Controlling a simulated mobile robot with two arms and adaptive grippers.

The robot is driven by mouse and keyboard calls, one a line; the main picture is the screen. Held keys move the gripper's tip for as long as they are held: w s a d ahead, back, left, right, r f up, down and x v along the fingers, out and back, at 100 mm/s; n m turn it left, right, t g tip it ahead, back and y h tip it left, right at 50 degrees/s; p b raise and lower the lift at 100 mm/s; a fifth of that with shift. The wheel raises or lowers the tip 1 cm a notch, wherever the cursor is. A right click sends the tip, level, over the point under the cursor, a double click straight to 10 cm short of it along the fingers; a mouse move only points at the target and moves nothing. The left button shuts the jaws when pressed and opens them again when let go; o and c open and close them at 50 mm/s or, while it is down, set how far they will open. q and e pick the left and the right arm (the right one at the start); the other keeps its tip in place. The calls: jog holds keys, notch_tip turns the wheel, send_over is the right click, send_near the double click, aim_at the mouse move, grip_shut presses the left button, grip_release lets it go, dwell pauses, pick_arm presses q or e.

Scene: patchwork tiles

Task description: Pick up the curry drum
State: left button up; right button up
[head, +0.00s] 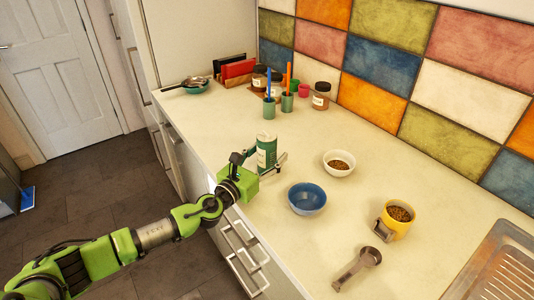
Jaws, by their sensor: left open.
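The likely curry drum is a green cylindrical container (267,151) with a pale label band, standing upright on the counter. My left gripper (261,163) is open, with its fingers around the lower part of the container, one on the left and one on the right. I cannot tell whether the fingers touch it. The lower front of the container is partly hidden by the gripper. My right gripper is not in view.
A blue bowl (307,198), a white bowl with brown contents (339,163) and a yellow cup (397,220) stand to the right. A metal scoop (358,266) lies nearer. Green cups with utensils (269,108) and jars (320,96) stand behind. The sink (505,262) is at far right.

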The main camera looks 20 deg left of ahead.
aim_at(262, 140)
pick_arm(q)
jog(key=c, duration=1.3)
jog(key=shift+r, duration=0.1)
jog(key=shift+r, duration=0.5)
notch_tip(262, 140, up, 2)
jog(key=shift+r+p, duration=0.1)
jog(key=shift+p, duration=0.5)
jog(key=s+r+p, duration=0.1)
jog(key=s+r, duration=0.3)
jog(key=r, duration=0.1)
jog(key=shift+s+a+r+p, duration=0.1)
jog(key=shift+s+p, duration=0.1)
jog(key=shift+p, duration=0.15)
jog(key=s+r, duration=0.1)
jog(key=s, duration=0.2)
jog(key=s+r, duration=0.2)
jog(key=s, duration=0.1)
jog(key=s+r+b, duration=0.1)
jog(key=s, duration=0.2)
jog(key=shift+s+a+r, duration=0.1)
jog(key=shift+s+r, duration=0.15)
jog(key=shift+s, duration=0.1)
